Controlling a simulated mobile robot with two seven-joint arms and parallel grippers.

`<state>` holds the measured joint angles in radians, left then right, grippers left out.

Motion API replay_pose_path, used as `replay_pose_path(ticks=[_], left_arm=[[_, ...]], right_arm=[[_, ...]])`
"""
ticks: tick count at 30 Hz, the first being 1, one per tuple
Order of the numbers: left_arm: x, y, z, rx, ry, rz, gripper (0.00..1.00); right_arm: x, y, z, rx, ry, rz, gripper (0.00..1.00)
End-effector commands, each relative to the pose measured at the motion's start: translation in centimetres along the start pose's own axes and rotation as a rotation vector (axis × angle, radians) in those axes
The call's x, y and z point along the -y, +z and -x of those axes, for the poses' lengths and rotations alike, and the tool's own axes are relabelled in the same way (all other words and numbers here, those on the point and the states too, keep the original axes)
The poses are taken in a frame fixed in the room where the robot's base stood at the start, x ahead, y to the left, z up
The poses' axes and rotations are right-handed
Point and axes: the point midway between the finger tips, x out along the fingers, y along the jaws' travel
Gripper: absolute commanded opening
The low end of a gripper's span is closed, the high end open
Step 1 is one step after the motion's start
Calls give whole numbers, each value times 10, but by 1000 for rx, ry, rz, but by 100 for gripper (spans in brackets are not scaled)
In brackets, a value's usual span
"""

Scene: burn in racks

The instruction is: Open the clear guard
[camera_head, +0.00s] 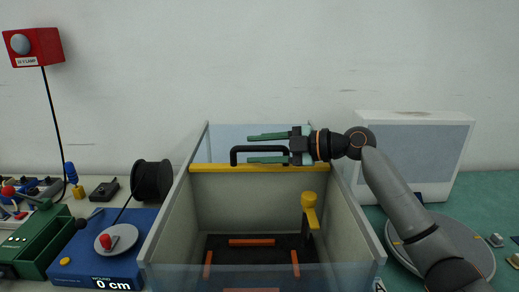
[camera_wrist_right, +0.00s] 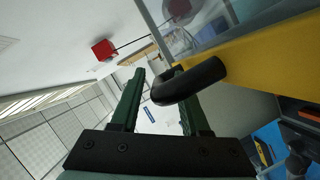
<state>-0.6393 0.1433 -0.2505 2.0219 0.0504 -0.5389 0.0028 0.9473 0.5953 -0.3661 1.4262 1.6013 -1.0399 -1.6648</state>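The clear guard (camera_head: 228,143) is a see-through panel at the back of the grey open-topped box (camera_head: 172,222), above a yellow bar (camera_head: 215,168). Its black handle (camera_head: 235,155) stands at the yellow bar; the handle (camera_wrist_right: 193,80) also shows in the wrist view beside the yellow bar (camera_wrist_right: 250,65). My right gripper (camera_head: 268,148) is open, its green fingers above and below the handle's long bar in the head view. In the wrist view (camera_wrist_right: 160,92) the handle crosses in front of one finger, with a gap to the other. Contact is unclear. My left gripper is out of view.
Inside the box are orange strips (camera_head: 252,242) and a yellow-topped post (camera_head: 309,205). A blue unit (camera_head: 105,268) with a black spool (camera_head: 152,181) stands at left, with a green device (camera_head: 40,240) beyond. A grey-fronted panel (camera_head: 440,150) stands behind my right arm.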

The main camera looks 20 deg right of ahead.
Motion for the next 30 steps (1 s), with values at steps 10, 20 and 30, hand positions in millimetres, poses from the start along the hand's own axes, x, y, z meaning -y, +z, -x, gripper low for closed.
replay_pose_path(ticks=[10, 20, 30], left_arm=[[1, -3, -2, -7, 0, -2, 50], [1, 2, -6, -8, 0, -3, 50], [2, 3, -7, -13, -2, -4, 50]], right_arm=[[0, 0, 4, 0, 0, 0, 50], [2, 2, 65, 3, 1, 1, 50], [1, 1, 119, 1, 0, -1, 50]])
